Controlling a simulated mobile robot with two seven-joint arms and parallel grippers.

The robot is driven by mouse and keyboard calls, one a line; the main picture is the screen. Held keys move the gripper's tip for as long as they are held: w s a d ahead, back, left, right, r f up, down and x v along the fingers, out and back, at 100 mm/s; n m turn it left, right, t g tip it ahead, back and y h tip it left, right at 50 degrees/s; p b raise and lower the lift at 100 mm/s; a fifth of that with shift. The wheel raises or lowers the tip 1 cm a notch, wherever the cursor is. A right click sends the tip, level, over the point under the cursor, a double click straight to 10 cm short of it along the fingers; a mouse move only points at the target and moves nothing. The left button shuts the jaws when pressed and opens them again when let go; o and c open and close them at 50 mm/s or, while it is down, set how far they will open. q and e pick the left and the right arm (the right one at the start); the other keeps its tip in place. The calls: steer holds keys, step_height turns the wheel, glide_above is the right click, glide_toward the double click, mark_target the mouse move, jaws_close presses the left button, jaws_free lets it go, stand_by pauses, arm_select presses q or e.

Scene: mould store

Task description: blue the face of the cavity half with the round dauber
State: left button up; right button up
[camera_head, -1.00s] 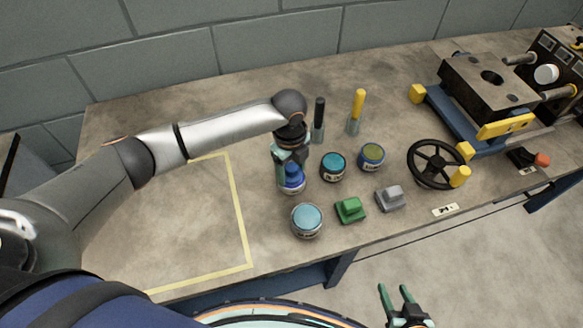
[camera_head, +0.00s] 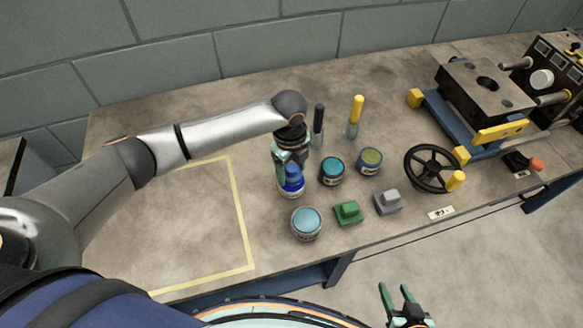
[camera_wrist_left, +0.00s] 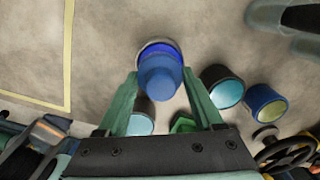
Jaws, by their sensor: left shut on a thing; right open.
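My left gripper (camera_head: 291,158) points down over the bench, its fingers on either side of the blue knob of the round dauber (camera_head: 292,172). In the left wrist view the dauber's blue knob (camera_wrist_left: 158,78) stands between the green fingers, over a brighter blue round part with a pale rim. I cannot tell whether that round part rests on the bench or is a little above it. The cavity half appears to be the dark steel block (camera_head: 470,88) with a round hole, on a blue stand at the right. My right gripper (camera_head: 405,300) is open and empty in front of the bench.
Several tins stand close by: a light blue one (camera_head: 306,223), a teal one (camera_head: 332,171) and an olive-topped one (camera_head: 369,160). Green (camera_head: 347,212) and grey (camera_head: 388,201) blocks, brushes (camera_head: 355,117) and a handwheel (camera_head: 432,168) stand rightward. The yellow-taped area (camera_head: 190,230) is clear.

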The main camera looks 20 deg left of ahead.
mark_target(292, 167)
arm_select(q)
steer(key=shift+r+p, duration=2.45)
steer(key=shift+r, duration=0.1)
